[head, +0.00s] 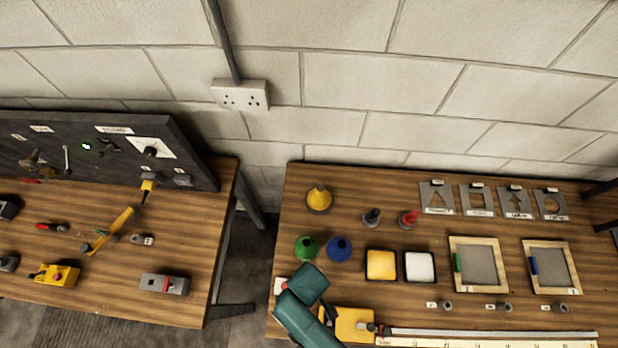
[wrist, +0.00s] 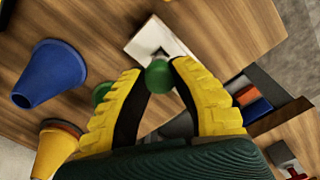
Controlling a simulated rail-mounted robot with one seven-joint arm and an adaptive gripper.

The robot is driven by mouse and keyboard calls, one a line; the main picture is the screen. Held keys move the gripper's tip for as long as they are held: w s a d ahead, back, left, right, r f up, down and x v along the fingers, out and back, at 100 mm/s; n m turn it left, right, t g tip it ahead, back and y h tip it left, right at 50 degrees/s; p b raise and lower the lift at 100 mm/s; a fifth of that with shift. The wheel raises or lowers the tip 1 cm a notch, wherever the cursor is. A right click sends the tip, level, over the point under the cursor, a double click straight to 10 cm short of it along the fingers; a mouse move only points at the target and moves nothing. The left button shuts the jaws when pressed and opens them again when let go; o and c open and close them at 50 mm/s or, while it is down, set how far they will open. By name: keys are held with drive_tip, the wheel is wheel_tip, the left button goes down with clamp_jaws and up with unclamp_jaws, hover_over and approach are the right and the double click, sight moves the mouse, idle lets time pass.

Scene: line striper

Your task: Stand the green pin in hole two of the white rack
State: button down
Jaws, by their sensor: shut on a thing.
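The green pin (wrist: 158,76) shows its round green head between my fingertips in the wrist view. My gripper (wrist: 160,72) has yellow fingers with dark pads and is shut on the pin. A white block (wrist: 143,38), which looks like the white rack, lies just past the fingertips. The pin's lower end and most of the holes are hidden, so I cannot tell whether the pin is in a hole. In the head view a small white edge (head: 281,286), probably the rack, shows left of my teal arm, which hides my gripper.
A green cone (head: 306,247), a blue cone (head: 339,248) and a yellow cone (head: 319,198) stand behind my arm. Yellow (head: 381,265) and white (head: 420,267) pads and framed screens (head: 478,265) sit to the right. A gap separates the left bench (head: 200,250).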

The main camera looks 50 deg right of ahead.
drive_tip(key=shift+f+b, duration=0.7)
drive_tip(key=shift+f, duration=0.45)
drive_tip(key=c, duration=0.5)
unclamp_jaws()
wheel_tip(320, 180, up, 5)
drive_tip(key=p, duration=0.5)
drive_tip(key=shift+r+p, duration=0.1)
drive_tip(key=shift+p, duration=0.25)
drive_tip(key=shift+r+p, duration=0.45)
drive_tip(key=shift+r, duration=0.55)
